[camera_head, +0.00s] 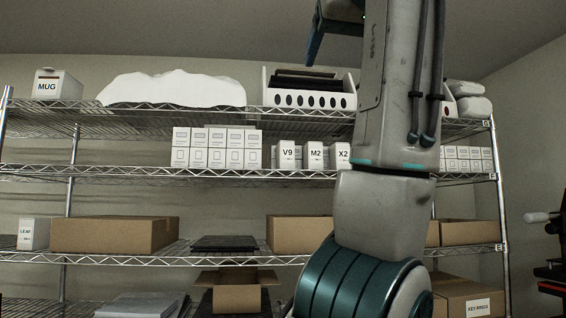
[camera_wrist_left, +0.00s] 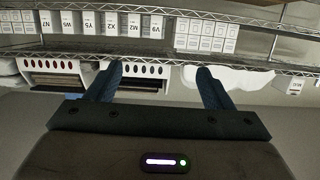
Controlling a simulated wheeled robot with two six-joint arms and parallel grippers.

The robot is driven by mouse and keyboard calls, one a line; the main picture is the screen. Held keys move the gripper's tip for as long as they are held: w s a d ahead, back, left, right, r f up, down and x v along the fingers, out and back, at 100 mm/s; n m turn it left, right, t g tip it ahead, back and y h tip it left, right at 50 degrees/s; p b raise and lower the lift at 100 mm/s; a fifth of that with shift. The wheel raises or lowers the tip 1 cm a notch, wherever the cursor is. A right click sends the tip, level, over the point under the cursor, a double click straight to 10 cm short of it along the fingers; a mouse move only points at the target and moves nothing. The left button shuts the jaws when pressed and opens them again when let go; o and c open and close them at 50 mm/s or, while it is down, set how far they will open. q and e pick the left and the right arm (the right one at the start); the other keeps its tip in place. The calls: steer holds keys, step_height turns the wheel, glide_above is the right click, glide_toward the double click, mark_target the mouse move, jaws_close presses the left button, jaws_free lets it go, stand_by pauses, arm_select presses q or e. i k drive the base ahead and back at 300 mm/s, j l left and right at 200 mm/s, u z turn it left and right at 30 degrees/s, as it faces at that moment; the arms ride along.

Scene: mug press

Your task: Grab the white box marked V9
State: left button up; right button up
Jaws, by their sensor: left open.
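The white box marked V9 (camera_head: 287,155) stands upright on the second shelf from the top, beside the M2 box (camera_head: 313,155) at its right. In the left wrist view, which is upside down, the V9 box (camera_wrist_left: 152,27) is between the M2 box and a group of plain white boxes. My left gripper (camera_head: 314,45) is partly cut off at the top of the head view, above the top shelf. In the left wrist view my left gripper (camera_wrist_left: 158,72) is open, its two blue fingers wide apart with nothing between them. My right gripper is not in view.
The X2 box (camera_head: 340,156) is right of M2, partly near my arm. White boxes (camera_head: 217,147) are stacked left of V9. A white rack (camera_head: 310,100) and a covered white bundle (camera_head: 172,89) sit on the wire top shelf (camera_head: 150,112). Cardboard boxes (camera_head: 112,235) fill lower shelves.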

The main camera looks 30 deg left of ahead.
mark_target(285, 150)
steer(key=i+j, duration=1.4)
